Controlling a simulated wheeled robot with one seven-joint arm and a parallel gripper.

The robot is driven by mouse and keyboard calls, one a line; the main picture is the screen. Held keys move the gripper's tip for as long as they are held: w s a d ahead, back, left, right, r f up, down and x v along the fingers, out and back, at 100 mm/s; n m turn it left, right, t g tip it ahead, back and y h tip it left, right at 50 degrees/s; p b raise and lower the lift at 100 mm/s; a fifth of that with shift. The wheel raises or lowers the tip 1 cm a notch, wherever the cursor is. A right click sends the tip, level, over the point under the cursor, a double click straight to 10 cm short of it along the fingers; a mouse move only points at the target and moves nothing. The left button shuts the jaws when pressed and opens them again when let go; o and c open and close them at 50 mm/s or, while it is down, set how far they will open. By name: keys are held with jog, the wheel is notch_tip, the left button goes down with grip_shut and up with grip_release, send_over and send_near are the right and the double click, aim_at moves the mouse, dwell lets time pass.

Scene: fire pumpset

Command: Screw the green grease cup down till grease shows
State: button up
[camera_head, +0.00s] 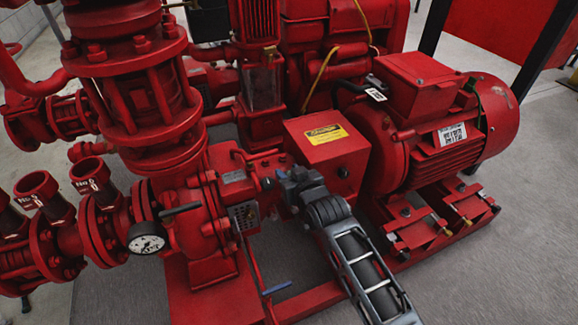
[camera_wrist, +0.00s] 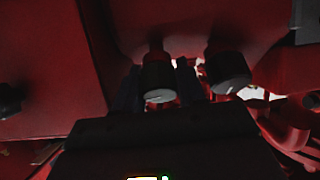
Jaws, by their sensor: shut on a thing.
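In the wrist view, two dark cups with pale end faces hang side by side. The left cup (camera_wrist: 158,80) is between the two fingers of my gripper (camera_wrist: 158,86), which is shut on it. The right cup (camera_wrist: 228,74) is just outside the right finger. The light is too dim to tell which cup is green, and no grease can be made out. In the head view, my gripper (camera_head: 288,186) is at the pump's shaft housing, below the box with the yellow label, and hides the cup it holds. A small dark round part (camera_head: 268,183) shows just left of it.
The red box (camera_head: 326,158) with a yellow label is close above my gripper. The red motor (camera_head: 440,125) stands to the right, the pump casing (camera_head: 195,215) to the left with a pressure gauge (camera_head: 147,238). A blue-handled lever (camera_head: 277,287) is low in front. Floor at right is clear.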

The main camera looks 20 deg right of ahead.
jog(key=m+h, duration=0.1)
jog(key=m, duration=0.1)
jog(key=shift+f+m, duration=0.1)
jog(key=shift+m, duration=0.3)
jog(key=m+b, duration=0.1)
jog(key=m+h+b, duration=0.1)
jog(key=b, duration=0.1)
jog(key=shift+d+f+m, duration=0.1)
jog(key=shift+f+m, duration=0.1)
jog(key=shift+m, duration=0.2)
jog(key=shift+s+d+r+m+g+h+b, duration=0.1)
jog(key=shift+m+g+h+b, duration=0.55)
jog(key=shift+m, duration=0.65)
jog(key=shift+d+r+m+g+h+b, duration=0.1)
jog(key=shift+m+g+h+b, duration=0.25)
jog(key=shift+m+b, duration=0.8)
jog(key=shift+m, duration=0.25)
jog(key=o, duration=0.7)
